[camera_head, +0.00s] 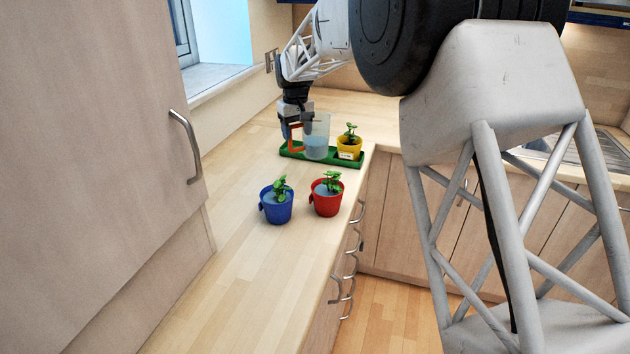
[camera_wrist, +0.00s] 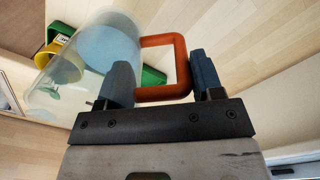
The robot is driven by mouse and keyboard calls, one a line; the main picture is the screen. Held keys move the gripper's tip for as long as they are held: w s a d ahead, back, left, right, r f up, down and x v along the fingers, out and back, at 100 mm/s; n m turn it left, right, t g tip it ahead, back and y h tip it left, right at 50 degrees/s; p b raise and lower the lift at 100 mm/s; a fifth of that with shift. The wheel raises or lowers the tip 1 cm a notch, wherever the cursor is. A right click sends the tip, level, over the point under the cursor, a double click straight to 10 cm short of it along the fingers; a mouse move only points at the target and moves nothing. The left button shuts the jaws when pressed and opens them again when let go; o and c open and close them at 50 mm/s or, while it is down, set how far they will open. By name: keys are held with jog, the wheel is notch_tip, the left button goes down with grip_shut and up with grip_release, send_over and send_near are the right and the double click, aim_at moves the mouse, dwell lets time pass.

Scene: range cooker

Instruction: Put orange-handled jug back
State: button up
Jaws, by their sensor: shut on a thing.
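The clear jug (camera_head: 317,140) with an orange handle (camera_head: 296,138) holds pale blue water. My gripper (camera_head: 293,127) is shut on the orange handle, which shows between the two fingers (camera_wrist: 165,85) in the wrist view. In the head view the jug appears upright at the green tray (camera_head: 331,159); I cannot tell whether it touches the tray. The jug body also shows in the wrist view (camera_wrist: 85,65), left of my fingers. A yellow pot (camera_head: 349,152) with a small plant stands on the right part of the tray.
A blue pot (camera_head: 276,209) and a red pot (camera_head: 326,203), each with a plant, stand on the wooden counter (camera_head: 238,245) in front of the tray. A tall cabinet (camera_head: 95,150) borders the left. Drawers with handles lie below the counter's right edge.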

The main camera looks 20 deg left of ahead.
jog(key=shift+f, duration=2.5)
jog(key=shift+f, duration=2.5)
jog(key=shift+f, duration=0.15)
jog(key=o, duration=1.3)
jog(key=shift+s+r, duration=0.1)
jog(key=shift+r, duration=6.05)
